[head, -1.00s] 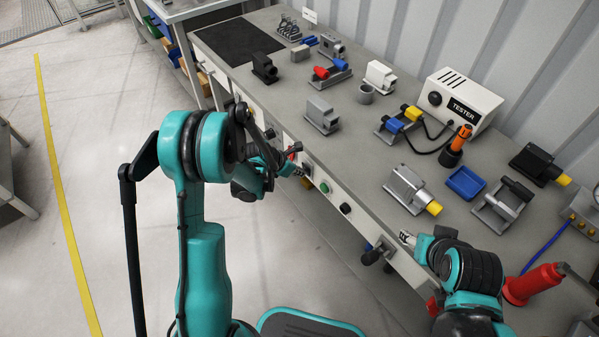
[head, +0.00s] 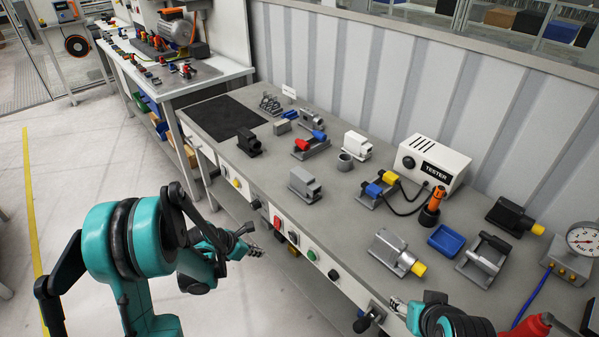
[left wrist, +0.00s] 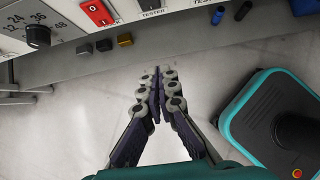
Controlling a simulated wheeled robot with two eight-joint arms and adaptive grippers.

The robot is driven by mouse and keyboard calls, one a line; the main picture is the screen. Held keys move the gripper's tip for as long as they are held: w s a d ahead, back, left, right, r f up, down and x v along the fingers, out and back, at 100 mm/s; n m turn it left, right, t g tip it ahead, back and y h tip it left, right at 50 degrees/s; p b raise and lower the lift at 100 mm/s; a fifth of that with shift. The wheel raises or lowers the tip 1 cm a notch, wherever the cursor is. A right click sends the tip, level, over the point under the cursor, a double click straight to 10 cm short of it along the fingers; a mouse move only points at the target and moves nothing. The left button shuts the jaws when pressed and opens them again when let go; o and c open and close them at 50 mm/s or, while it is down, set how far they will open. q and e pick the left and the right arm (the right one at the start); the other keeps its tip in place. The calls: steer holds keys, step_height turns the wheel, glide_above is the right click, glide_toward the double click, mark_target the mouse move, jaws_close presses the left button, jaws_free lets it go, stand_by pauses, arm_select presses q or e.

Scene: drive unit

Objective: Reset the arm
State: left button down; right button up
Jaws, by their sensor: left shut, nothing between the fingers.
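My left gripper (head: 254,248) is beside the front edge of the workbench (head: 345,215), over the floor and near the front panel. In the left wrist view its fingers (left wrist: 161,78) are together and hold nothing, with bare floor beneath them. My right gripper (head: 398,304) shows at the bottom of the head view, by the bench's front edge next to a black knob. Only its tips show and the rest is hidden by its arm, so its opening is unclear.
The bench holds a grey motor-like part with a yellow end (head: 398,252), a blue tray (head: 444,240), an orange-black screwdriver (head: 431,206), a TESTER box (head: 436,164) and several fixtures. A red switch (left wrist: 97,12) sits on the front panel. Floor left of the bench is clear.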

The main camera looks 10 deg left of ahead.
arm_select(q)
steer(key=s+d+r+m+y, duration=0.2)
steer(key=s+r+m, duration=0.7)
steer(key=m, duration=0.5)
steer(key=s+d+r+m+t+y, duration=0.1)
steer(key=s+d+r+m, duration=0.3)
steer(key=s+r+m, duration=0.5)
steer(key=s+m+y, duration=0.1)
steer(key=m, duration=0.4)
steer(key=shift+s+d+r+t+y, duration=0.2)
steer(key=shift+d+t+y, duration=0.05)
steer(key=shift+t+y, duration=0.05)
